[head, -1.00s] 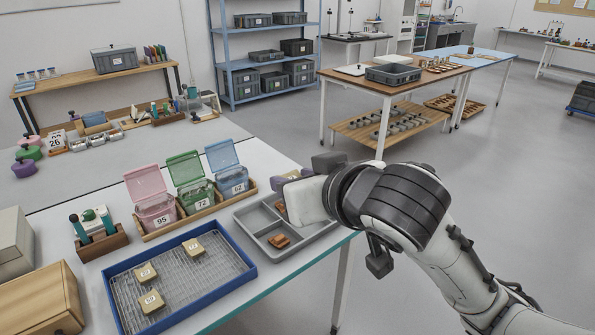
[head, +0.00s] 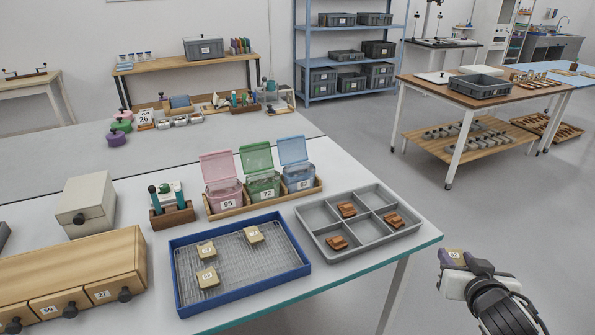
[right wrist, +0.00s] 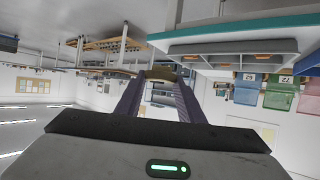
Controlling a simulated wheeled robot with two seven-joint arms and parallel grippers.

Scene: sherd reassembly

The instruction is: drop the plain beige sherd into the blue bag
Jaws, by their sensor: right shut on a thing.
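My right gripper (head: 452,262) is shut on a plain beige sherd (head: 456,253) with a small white number label. It holds the sherd clear of the table, off its right front edge. In the right wrist view the sherd (right wrist: 160,75) shows between the two purple fingers. The blue bag (head: 299,178) is a translucent blue container with its lid up and a number label. It stands at the right end of a wooden holder, beside a green bag (head: 263,185) and a pink bag (head: 225,194). The gripper is well to the right of it. My left gripper is out of view.
A grey divided tray (head: 337,241) with three orange-brown sherds lies at the table's right end, between the gripper and the bags. A blue-rimmed tray (head: 178,270) holds three beige labelled sherds. Wooden drawers (head: 75,275) stand at left. Open floor surrounds the gripper.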

